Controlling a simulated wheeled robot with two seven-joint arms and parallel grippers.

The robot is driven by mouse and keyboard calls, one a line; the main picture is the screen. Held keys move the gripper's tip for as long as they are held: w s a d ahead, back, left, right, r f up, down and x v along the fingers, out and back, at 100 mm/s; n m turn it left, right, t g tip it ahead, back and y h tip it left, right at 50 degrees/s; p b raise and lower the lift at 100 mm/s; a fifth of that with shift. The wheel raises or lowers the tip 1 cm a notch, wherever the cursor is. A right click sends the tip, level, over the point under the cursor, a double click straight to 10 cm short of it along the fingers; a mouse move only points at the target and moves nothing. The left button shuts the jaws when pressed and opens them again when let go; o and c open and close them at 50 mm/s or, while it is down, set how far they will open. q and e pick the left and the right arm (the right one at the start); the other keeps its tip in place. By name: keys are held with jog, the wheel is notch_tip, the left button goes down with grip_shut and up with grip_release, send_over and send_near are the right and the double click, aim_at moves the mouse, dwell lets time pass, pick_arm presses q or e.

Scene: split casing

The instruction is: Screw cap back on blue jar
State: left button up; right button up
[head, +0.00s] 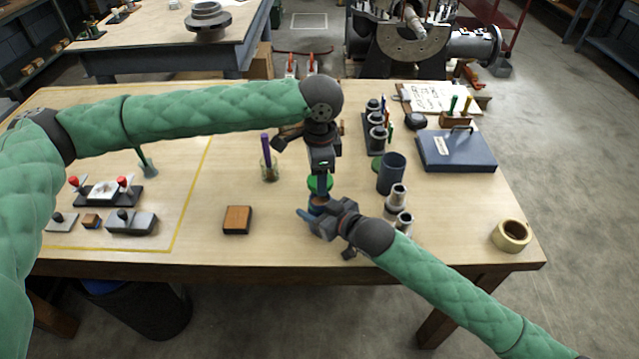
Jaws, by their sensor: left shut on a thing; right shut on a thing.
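A green cap (320,185) is in my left gripper (320,175), which points straight down and is shut on it. Directly below the cap is the small blue jar (317,209), mostly hidden by my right gripper (318,214). My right gripper comes in from the lower right and is shut on the jar. The cap sits above the jar's mouth, roughly in line with it. I cannot tell whether the cap touches the jar's rim.
A dark cylindrical cup (391,174) and metal cylinders (397,195) stand close to the right. A wooden block (237,220) and a glass with a purple stick (269,170) are left. A blue case (456,151) and tape roll (511,236) lie farther right.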

aim_at(319, 204)
pick_arm(q)
jog(key=shift+f, duration=1.35)
jog(key=shift+f, duration=0.15)
jog(key=shift+f, duration=0.55)
jog(key=shift+a+f, duration=0.1)
jog(key=shift+f, duration=0.2)
